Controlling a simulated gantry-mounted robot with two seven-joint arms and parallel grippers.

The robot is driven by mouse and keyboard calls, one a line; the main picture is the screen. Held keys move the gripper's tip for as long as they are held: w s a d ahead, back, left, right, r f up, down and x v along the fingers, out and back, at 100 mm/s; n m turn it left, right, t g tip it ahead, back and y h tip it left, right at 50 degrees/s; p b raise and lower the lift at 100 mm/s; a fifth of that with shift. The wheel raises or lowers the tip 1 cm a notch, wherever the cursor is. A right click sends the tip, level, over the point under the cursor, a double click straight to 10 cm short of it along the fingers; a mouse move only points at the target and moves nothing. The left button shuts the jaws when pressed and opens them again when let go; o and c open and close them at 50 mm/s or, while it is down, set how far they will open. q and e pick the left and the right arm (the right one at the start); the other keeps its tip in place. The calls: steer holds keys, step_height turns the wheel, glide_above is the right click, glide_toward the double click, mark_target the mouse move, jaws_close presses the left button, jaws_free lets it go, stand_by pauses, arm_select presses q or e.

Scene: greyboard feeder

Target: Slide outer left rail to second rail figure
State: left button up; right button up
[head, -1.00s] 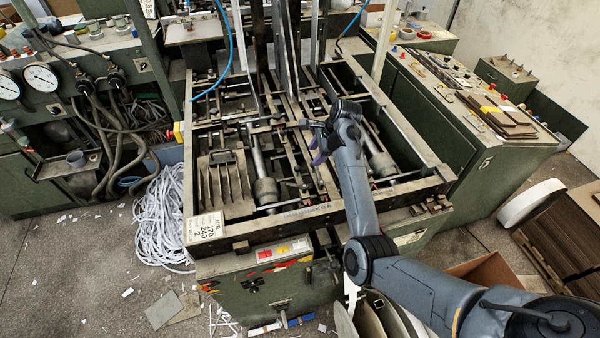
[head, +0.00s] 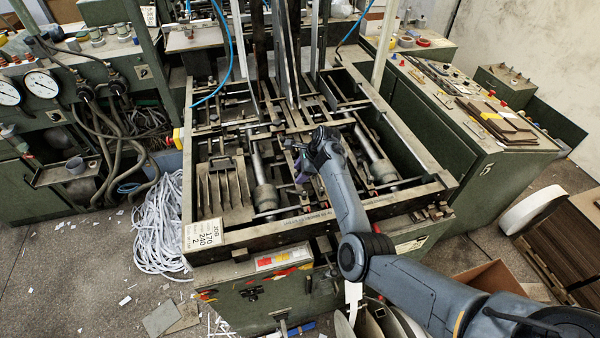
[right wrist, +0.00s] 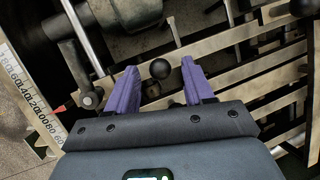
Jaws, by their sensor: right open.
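My right gripper (head: 299,166) is over the front middle of the feeder bed. In the right wrist view its purple fingers (right wrist: 160,76) are open, with a black ball knob (right wrist: 160,69) showing between their tips; I cannot tell whether they touch it. Pale metal rails (right wrist: 225,38) run diagonally there. I cannot tell which is the outer left rail. A white scale (right wrist: 32,100) with figures lies at left, with a red pointer (right wrist: 59,110) beside it. A card (head: 204,236) at the feeder's front left corner reads JOB, 170, 240, 2. My left gripper is not in view.
The feeder frame (head: 425,168) surrounds the rails and rods. Upright metal posts (head: 288,55) and a blue hose (head: 222,80) rise at the back. A dark roller (right wrist: 125,10) is near the fingers. A control cabinet (head: 480,165) stands at right.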

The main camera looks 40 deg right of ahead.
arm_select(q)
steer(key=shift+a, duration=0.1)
arm_select(e)
steer(key=shift+w+f, duration=0.1)
steer(key=shift+f, duration=0.1)
jaws_close()
